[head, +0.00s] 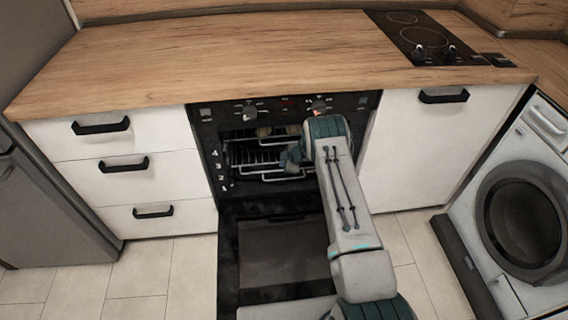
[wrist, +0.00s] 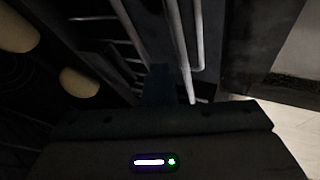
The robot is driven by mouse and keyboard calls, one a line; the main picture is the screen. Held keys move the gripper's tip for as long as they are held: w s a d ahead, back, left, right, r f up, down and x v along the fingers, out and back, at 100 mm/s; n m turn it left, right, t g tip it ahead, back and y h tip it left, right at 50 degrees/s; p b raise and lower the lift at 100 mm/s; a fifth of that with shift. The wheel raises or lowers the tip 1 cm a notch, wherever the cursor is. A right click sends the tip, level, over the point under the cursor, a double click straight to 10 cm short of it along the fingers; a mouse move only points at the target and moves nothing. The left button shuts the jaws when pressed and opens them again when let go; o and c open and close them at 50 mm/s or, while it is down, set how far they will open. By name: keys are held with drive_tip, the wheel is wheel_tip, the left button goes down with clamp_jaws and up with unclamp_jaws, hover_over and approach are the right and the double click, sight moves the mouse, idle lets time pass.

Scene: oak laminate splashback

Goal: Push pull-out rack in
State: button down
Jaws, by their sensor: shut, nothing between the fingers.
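The pull-out rack (head: 270,179) is a shiny wire rack in the open oven, near the front of its cavity. Its bars also show in the wrist view (wrist: 179,45), close by my gripper. My gripper (head: 291,159) is at the oven opening, at the right part of the rack, and its fingers are shut with nothing between them. In the wrist view the dark fingers (wrist: 160,84) point at the rack bars. I cannot tell whether they touch. My arm hides the right side of the rack.
The oven door (head: 280,255) is folded down in front of the cavity. Pale rounded items (wrist: 80,82) sit inside the oven. White drawers (head: 125,165) stand left, a white cabinet (head: 425,150) right. A washing machine (head: 520,215) is at far right. Floor left is clear.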

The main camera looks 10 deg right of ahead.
drive_tip(key=shift+w+r, duration=0.2)
